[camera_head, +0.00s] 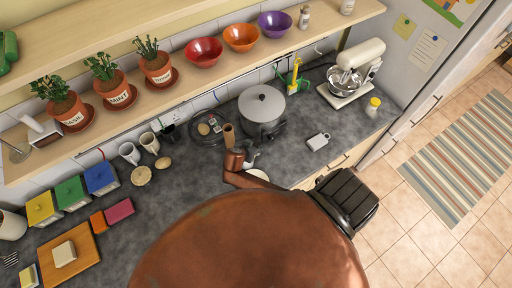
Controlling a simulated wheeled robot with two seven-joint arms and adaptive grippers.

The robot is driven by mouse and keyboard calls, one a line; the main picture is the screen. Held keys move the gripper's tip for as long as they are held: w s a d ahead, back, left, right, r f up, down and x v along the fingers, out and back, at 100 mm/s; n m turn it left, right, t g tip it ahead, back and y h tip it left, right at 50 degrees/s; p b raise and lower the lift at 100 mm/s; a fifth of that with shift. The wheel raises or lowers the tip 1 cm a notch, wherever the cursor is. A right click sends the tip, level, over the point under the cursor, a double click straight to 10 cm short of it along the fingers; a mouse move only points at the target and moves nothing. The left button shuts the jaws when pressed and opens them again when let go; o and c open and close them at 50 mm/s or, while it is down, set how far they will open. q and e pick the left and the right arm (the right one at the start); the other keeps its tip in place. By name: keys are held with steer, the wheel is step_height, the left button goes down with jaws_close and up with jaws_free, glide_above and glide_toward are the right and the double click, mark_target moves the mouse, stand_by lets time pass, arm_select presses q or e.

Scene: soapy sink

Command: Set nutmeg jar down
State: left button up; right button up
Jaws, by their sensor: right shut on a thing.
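My right gripper (246,154) is small in the head view, at the end of my copper-coloured arm, over the counter just below the large grey pot. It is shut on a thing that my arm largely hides. A narrow tan-brown cylinder (228,133) shows beside the wrist; it may be the nutmeg jar, but no label is readable. I cannot tell whether it touches the counter. My left gripper is not in view.
The grey pot (262,107) and a dark pan (207,128) stand close behind the gripper. A yellow-lidded jar (373,106) and a stand mixer (352,75) stand right. Bare counter (205,185) lies left of my arm. Potted herbs line the shelf (190,85) above.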

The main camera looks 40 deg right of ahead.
steer(key=c, duration=0.4)
steer(key=shift+r, duration=0.1)
